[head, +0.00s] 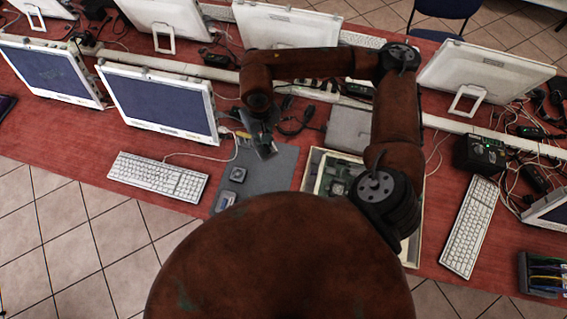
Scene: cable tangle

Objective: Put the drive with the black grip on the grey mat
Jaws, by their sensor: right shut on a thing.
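The grey mat (283,165) lies on the red table, left of the open case. My right gripper (266,150) points down over the mat's upper part and is shut on a small dark thing, which looks like the drive. The gripper mostly hides it, so its black grip is not clear, and I cannot tell whether it touches the mat. A small square part (238,174) and a grey part (225,200) lie on the mat's left side. My left gripper is not in view.
An open case with a green board (336,178) stands right of the mat, with a flat grey box (348,128) behind it. Keyboards (158,176) and (469,227), monitors (160,99) and loose cables (296,122) surround the area. My right arm hides part of the table.

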